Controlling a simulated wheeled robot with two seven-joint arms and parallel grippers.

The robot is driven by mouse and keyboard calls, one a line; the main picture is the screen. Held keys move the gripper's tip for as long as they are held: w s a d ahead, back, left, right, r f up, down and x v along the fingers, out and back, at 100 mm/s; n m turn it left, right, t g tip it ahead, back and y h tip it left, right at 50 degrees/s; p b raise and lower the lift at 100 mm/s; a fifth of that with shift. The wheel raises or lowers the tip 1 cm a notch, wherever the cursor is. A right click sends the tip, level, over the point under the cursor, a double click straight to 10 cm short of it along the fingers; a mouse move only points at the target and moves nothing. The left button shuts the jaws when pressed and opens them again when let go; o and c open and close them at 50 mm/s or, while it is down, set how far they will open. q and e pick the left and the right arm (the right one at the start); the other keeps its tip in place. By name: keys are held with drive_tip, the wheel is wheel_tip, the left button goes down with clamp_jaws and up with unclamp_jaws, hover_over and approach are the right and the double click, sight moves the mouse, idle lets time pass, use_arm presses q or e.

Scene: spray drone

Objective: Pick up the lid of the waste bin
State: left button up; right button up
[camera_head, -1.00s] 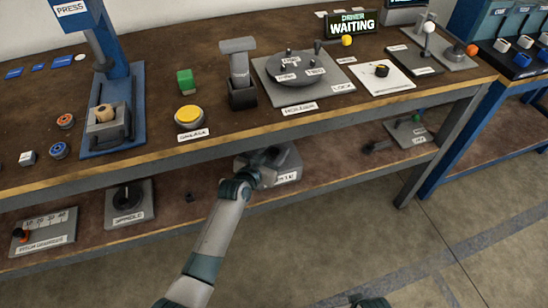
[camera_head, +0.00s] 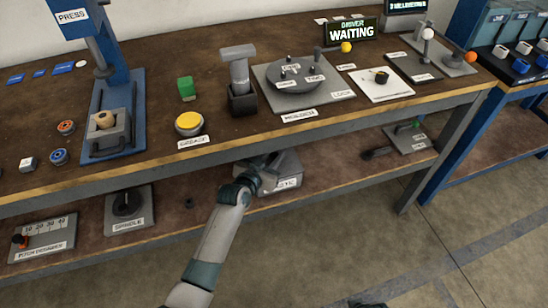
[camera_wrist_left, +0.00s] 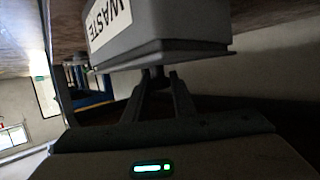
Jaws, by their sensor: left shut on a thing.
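The grey waste bin (camera_head: 287,166) stands on the lower shelf under the workbench, below the bench's front edge. Its label (camera_head: 287,183) faces front. My left gripper (camera_head: 266,168) reaches in from the front and is at the bin's top. In the left wrist view, the bin's WASTE label (camera_wrist_left: 108,20) is at the top, and the lid's flat rim (camera_wrist_left: 175,55) runs across below it. The left fingers (camera_wrist_left: 158,76) are closed together against the lid's middle, apparently on its handle, which they mostly hide.
The workbench top (camera_head: 240,145) overhangs the bin closely. A spindle block (camera_head: 129,207) and a pitch gauge plate (camera_head: 43,238) are left on the shelf, a lever plate (camera_head: 405,139) right. The floor in front (camera_head: 360,245) is clear.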

use_arm(q)
wheel_tip(320, 180, up, 2)
drive_tip(key=shift+r, duration=0.2)
drive_tip(key=shift+s+a+r, duration=0.1)
drive_tip(key=shift+s+a, duration=0.2)
drive_tip(key=shift+s, duration=0.25)
drive_tip(key=s+a, duration=0.3)
drive_tip(key=s, duration=0.4)
drive_tip(key=s+a, duration=0.4)
drive_tip(key=s, duration=0.4)
drive_tip(key=shift+a, duration=0.3)
use_arm(e)
drive_tip(key=shift+s+f, duration=0.2)
drive_tip(key=shift+f, duration=0.5)
drive_tip(key=shift+s+f, duration=0.1)
drive_tip(key=shift+s, duration=0.05)
